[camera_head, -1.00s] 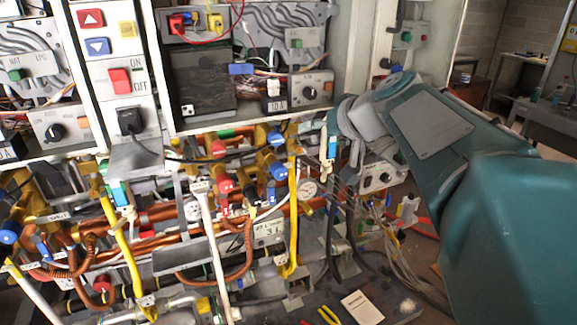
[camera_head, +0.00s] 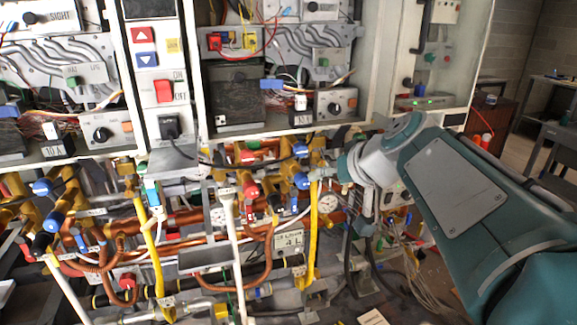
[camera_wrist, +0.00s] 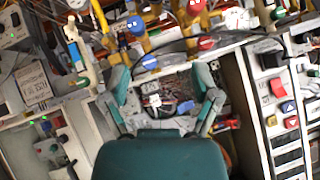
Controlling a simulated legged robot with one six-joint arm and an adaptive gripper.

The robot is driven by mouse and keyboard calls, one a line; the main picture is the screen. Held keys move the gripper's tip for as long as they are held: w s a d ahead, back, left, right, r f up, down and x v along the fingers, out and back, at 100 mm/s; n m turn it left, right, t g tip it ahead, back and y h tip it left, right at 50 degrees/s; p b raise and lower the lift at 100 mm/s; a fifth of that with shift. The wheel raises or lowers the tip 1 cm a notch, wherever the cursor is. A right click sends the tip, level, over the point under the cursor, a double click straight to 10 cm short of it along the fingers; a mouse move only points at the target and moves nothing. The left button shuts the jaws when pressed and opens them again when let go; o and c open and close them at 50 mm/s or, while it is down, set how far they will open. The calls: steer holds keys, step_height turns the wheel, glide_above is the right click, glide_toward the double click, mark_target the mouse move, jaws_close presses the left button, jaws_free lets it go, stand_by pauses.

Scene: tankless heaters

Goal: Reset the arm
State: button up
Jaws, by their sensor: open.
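My teal arm (camera_head: 455,185) comes in from the right in the head view. It reaches toward the heater panel, and its far end lies in front of the pipes right of the yellow tubes. My gripper (camera_wrist: 162,88) shows in the wrist view with its two teal fingers spread apart and nothing between them. Behind the gap are wires and a dark connector inside an opened cabinet.
White heater cabinets (camera_head: 299,128) fill the back. Copper pipes (camera_head: 190,262), yellow tubes (camera_head: 313,235) and red and blue valves crowd the space below. A switch panel (camera_head: 158,75) stands between cabinets. A desk (camera_head: 555,105) is at far right, with open floor before it.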

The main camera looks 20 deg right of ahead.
steer(key=s+a+f+g+h, duration=0.1)
steer(key=s+a+f+g, duration=0.1)
steer(key=s+f, duration=0.5)
steer(key=s+a+f+n+g+h, duration=0.1)
steer(key=s+a+f, duration=0.4)
steer(key=s, duration=0.5)
step_height(320, 180, down, 2)
steer(key=shift+s+f+g+h, duration=0.2)
steer(key=shift+g+h, duration=0.2)
steer(key=shift+g, duration=0.2)
steer(key=shift+r, duration=0.1)
